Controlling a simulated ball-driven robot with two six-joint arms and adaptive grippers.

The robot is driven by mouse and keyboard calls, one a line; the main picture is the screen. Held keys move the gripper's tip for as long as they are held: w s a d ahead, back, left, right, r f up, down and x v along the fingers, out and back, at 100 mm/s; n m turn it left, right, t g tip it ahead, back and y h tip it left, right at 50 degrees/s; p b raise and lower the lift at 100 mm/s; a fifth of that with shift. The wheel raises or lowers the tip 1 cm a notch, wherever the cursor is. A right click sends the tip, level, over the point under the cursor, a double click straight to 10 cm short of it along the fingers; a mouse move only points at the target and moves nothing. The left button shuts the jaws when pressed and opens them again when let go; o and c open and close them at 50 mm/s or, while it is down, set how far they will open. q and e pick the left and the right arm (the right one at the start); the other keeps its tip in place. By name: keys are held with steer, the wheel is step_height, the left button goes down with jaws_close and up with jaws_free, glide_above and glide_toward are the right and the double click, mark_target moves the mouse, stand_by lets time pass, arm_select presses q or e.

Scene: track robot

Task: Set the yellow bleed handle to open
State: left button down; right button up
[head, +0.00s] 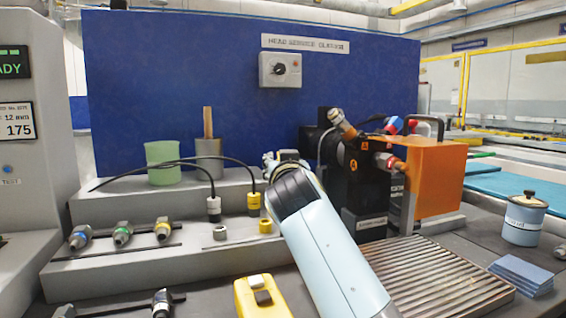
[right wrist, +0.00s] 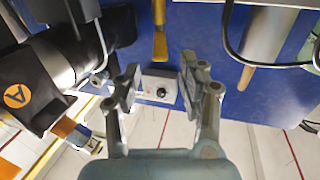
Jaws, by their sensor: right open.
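In the right wrist view, a narrow yellow handle (right wrist: 160,32) hangs in from the top edge, its wider end downward. It lies above the gap between my right gripper's fingers (right wrist: 160,82), apart from them. The fingers are open with nothing between them. In the head view, my right arm reaches in from the bottom to just left of the black and orange unit (head: 436,180); the end of the right gripper (head: 286,157) is mostly hidden behind its wrist. I cannot make out the yellow handle there. My left gripper is not in view.
A grey rotary switch box (head: 280,69) is on the blue panel (head: 180,60). Left of my arm stand a green cup (head: 163,163), a grey cup (head: 209,170) with a wooden stick, and cabled connectors. A ribbed tray (head: 430,285) and a lidded tin (head: 523,220) are at right.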

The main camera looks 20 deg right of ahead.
steer(key=shift+s, duration=0.1)
steer(key=shift+c, duration=1.2)
steer(key=shift+m, duration=0.6)
steer(key=shift+c, duration=1.1)
steer(key=shift+a+r+m, duration=0.2)
steer(key=shift+a+m, duration=0.05)
steer(key=shift+m, duration=0.95)
steer(key=shift+c, duration=1.3)
steer(key=m, duration=0.2)
steer(key=shift+s+d+r+m+t+y, duration=0.1)
steer(key=shift+r+m+t+y, duration=0.2)
steer(key=shift+r+m+y, duration=0.1)
jaws_close()
steer(key=s+d+f+m+y, duration=0.25)
steer(key=s+d+m, duration=0.3)
steer(key=m, duration=0.35)
steer(key=w, duration=0.9)
steer(key=shift+w+d+r, duration=0.3)
steer(key=shift+w+d, duration=0.05)
